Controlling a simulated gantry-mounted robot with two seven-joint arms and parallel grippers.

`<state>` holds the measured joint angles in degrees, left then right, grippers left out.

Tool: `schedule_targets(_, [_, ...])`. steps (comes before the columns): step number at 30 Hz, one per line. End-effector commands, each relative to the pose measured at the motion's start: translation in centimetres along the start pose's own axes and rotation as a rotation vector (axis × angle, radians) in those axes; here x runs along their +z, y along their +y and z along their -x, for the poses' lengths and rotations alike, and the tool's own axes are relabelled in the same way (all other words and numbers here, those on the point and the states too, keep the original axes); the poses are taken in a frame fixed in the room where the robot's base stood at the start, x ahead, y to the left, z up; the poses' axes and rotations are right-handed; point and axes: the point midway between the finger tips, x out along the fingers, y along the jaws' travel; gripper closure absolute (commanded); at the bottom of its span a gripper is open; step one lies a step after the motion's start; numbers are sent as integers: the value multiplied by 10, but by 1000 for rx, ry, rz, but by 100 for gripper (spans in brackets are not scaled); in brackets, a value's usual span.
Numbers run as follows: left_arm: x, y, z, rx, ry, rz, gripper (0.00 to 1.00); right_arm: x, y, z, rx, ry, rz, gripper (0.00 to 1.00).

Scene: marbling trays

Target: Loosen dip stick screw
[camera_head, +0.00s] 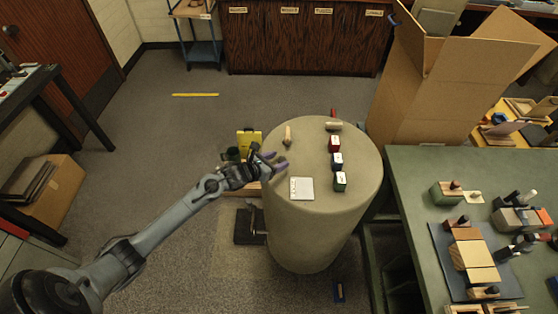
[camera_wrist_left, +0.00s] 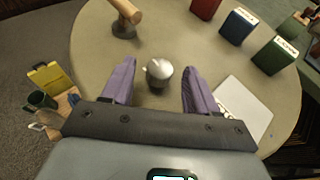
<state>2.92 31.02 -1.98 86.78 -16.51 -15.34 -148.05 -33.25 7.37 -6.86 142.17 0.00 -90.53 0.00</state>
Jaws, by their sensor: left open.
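My left gripper (camera_head: 272,161) is open at the left side of the round pedestal table. In the left wrist view its two purple fingers (camera_wrist_left: 159,67) stand apart, on either side of a rounded silver knob (camera_wrist_left: 158,74), possibly the screw. Neither finger clearly touches it. I cannot make out the knob in the head view, where the gripper covers that spot. A wooden peg on a dark foot (camera_wrist_left: 124,20) stands beyond the knob; it also shows in the head view (camera_head: 288,137). I cannot tell whether it is the dip stick. My right gripper is out of view.
The pedestal table (camera_head: 310,245) also carries red (camera_head: 334,144), blue (camera_head: 337,161) and green (camera_head: 340,181) boxes, a white card (camera_head: 301,188) and a wooden-handled tool (camera_head: 333,126). A yellow case (camera_head: 249,141) sits left of it. A crowded green table (camera_head: 410,190) stands right.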

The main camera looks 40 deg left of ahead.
Motion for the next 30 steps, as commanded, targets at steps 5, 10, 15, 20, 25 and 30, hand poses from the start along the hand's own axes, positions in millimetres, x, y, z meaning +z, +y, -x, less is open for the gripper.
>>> schedule_targets(5, [0, -1, -12, -1, 0, 1, 41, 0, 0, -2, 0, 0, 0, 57])
schedule_targets(10, [0, -1, -14, -1, 1, 0, 41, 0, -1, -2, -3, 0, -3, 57])
schedule_targets(15, [0, -1, -14, -1, 1, 0, 41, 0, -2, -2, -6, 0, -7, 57])
schedule_targets(20, [0, -1, -14, -1, 1, 0, 64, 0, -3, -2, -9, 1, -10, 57])
schedule_targets(25, [0, -1, -14, -1, 1, 0, 90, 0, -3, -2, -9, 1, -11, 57])
schedule_targets(30, [0, -1, -14, 2, 1, 1, 97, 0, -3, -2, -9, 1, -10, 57])
